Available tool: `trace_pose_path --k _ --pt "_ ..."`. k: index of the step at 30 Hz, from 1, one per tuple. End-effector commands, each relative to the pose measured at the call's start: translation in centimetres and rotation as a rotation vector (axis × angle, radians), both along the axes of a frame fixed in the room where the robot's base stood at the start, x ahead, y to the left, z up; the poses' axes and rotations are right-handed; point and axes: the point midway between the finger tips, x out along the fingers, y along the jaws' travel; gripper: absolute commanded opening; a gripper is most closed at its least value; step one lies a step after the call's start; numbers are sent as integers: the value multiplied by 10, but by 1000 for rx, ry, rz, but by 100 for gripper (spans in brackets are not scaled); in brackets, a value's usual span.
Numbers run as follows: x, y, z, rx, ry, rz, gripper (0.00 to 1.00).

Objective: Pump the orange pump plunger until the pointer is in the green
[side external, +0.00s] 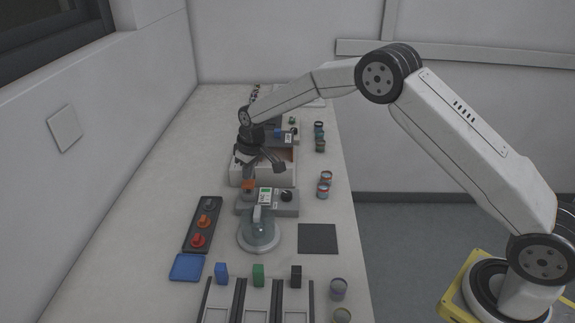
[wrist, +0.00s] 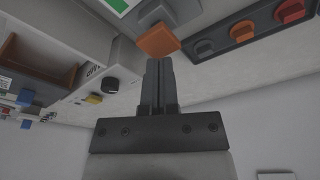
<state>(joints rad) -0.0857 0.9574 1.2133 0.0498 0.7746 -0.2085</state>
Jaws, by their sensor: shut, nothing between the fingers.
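The orange pump plunger (side external: 249,186) stands at the left end of a grey press unit (side external: 287,204) on the bench. In the wrist view the plunger (wrist: 158,42) is a square orange cap just beyond my fingertips. My gripper (wrist: 158,64) is shut and empty, its fingers side by side and close to the cap; I cannot tell whether they touch it. In the side view it hangs just above and behind the plunger, its tips unclear. A small display with green (side external: 265,197) sits right of the plunger; its pointer is too small to read.
A dark strip (side external: 192,242) with grey, orange and red knobs lies to the left. A round grey base (side external: 259,245) stands in front, with a dark mat (side external: 318,239) beside it. A white box (side external: 288,172) is close behind. A blue tray (side external: 187,267) lies at front left.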

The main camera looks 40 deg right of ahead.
Motion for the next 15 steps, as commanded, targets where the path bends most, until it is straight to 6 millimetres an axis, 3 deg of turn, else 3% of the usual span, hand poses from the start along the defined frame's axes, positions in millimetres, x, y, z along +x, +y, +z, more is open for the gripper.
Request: trace_pose_path --k 15 --pt "0 0 -13 0 0 0 0"
